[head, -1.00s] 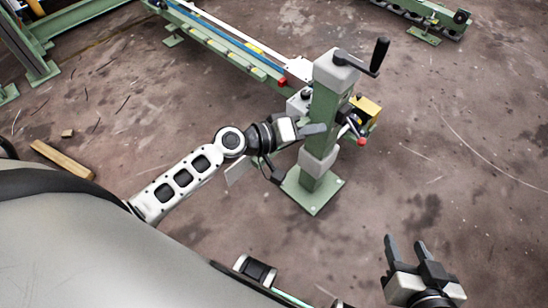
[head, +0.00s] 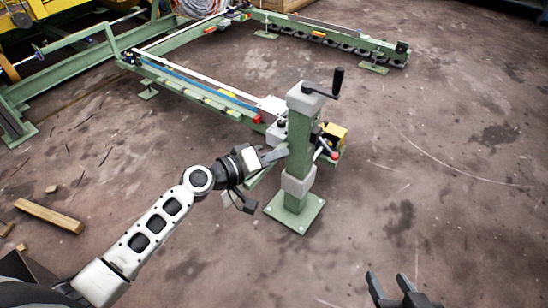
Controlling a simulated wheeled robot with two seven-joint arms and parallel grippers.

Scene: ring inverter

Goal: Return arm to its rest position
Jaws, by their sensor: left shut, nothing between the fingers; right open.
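My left arm (head: 150,232) comes in from the lower left. Its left gripper (head: 279,154) is shut and empty, with its fingers right by the green post (head: 299,145); I cannot tell whether they touch it. The post stands upright on a square base plate (head: 295,210) and carries a black crank handle (head: 336,83) on top. My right gripper (head: 392,287) is open and empty at the bottom edge, over bare floor, with only its dark fingers in view.
A green frame with rails (head: 195,85) runs from the post to the back left. A yellow box (head: 334,132) sits just behind the post. A wooden plank (head: 49,215) lies on the floor at left. The floor at right is clear.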

